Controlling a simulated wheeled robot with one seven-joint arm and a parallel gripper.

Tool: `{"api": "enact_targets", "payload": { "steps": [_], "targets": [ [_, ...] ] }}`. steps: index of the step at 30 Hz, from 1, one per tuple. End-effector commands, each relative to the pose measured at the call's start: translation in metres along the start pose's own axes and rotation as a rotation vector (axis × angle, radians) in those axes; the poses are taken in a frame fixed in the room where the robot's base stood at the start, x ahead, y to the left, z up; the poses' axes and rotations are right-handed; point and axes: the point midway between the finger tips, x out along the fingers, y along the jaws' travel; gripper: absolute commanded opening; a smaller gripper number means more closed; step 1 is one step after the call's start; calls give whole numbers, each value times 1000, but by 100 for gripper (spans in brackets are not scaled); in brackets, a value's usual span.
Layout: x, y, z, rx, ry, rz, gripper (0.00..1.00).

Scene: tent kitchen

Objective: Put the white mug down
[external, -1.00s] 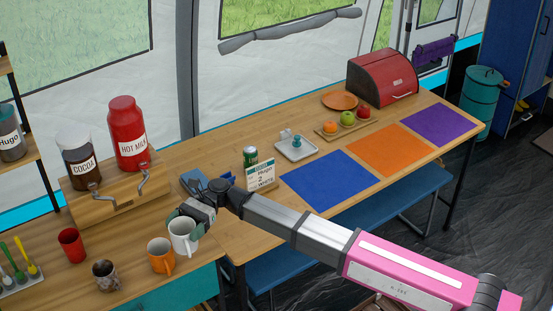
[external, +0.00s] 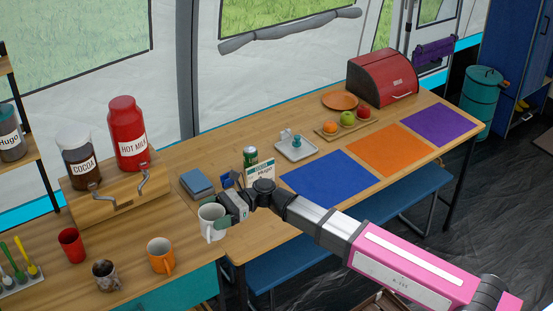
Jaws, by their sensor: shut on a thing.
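The white mug (external: 211,224) is held upright in the external view, left of the blue mat and right of the orange mug. My gripper (external: 222,222) reaches it from the right and is shut on it. Part of the mug's right side is hidden by the gripper. The mug appears over the front part of the wooden table; I cannot tell whether its base touches the surface.
An orange mug (external: 161,256), a grey patterned mug (external: 106,275) and a red cup (external: 72,245) stand to the left. Behind are a blue folded cloth or box (external: 196,184), a sign card (external: 260,173) and a green can (external: 250,155). The blue mat (external: 328,178) is bare.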

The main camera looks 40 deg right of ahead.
Motion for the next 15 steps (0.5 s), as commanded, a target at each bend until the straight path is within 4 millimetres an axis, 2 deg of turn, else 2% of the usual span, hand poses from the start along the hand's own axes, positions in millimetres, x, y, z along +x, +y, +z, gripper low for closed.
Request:
{"api": "enact_targets", "payload": {
  "steps": [1,7,12,15],
  "targets": [
    [-26,2,-5,1,0,-73,53],
    [-110,-10,-20,-4,6,-356,53],
    [-181,-11,-30,-8,18,-586,53],
    [-217,-10,-36,-9,26,-700,53]
  ]
}}
